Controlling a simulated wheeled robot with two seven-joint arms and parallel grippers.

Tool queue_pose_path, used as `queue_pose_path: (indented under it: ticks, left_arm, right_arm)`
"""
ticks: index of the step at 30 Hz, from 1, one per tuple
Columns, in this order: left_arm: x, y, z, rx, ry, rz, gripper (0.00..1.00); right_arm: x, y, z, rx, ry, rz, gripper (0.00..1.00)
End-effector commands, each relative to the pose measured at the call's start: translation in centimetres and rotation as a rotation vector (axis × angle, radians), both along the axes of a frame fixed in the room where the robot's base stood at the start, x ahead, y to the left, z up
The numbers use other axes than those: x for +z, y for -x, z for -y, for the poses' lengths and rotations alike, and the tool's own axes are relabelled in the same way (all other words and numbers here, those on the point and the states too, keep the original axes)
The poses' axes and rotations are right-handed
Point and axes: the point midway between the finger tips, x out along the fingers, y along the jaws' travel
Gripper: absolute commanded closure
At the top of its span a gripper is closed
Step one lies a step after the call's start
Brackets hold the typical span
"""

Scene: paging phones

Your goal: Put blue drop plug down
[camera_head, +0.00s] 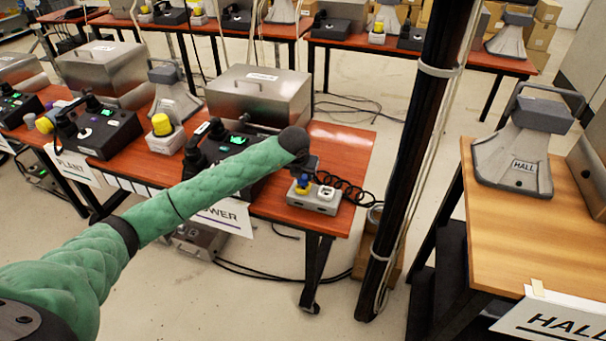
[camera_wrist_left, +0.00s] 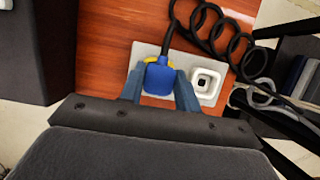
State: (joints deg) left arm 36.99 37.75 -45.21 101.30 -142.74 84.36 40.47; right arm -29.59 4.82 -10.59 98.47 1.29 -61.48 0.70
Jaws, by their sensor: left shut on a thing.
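The blue drop plug (camera_wrist_left: 159,79) sits between the two fingers of my left gripper (camera_wrist_left: 160,92) in the left wrist view. The gripper is shut on it. A black coiled cord runs from the plug's top. The plug is over the yellow-rimmed left socket of a light grey socket box (camera_head: 325,207); I cannot tell whether it is fully seated. The box's other socket (camera_wrist_left: 206,82) is white, square and empty. In the head view the blue plug (camera_head: 303,181) shows small above the box, below my left gripper (camera_head: 306,166). My right gripper is not in view.
The box stands on the right end of a red-brown table (camera_head: 340,150) with a metal case (camera_head: 262,92) and black phones. A black pole (camera_head: 412,150) with cables stands to the right. A wooden table (camera_head: 495,235) holds a grey HALL horn speaker (camera_head: 525,150).

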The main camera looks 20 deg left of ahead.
Motion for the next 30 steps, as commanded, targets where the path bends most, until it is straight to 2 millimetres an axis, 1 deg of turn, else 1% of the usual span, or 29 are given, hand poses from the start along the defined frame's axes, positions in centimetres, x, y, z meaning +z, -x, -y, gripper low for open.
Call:
queue_pose_path:
  ticks: [4, 8, 15, 30]
  left_arm:
    - [-0.8, 0.0, 0.0, 0.000, 0.000, 0.000, 0.91]
    - [-1.1, 0.0, 0.1, -0.001, 0.000, 0.001, 0.91]
    - [-1.2, 0.0, 0.0, -0.001, 0.000, 0.001, 0.91]
    - [-1.4, 0.0, 0.0, -0.001, 0.000, 0.001, 0.91]
  right_arm:
    - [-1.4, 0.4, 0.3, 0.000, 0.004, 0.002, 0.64]
    - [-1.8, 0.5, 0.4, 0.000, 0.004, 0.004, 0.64]
    - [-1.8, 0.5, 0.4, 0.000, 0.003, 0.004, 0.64]
    - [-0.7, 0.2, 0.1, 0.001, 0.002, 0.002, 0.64]
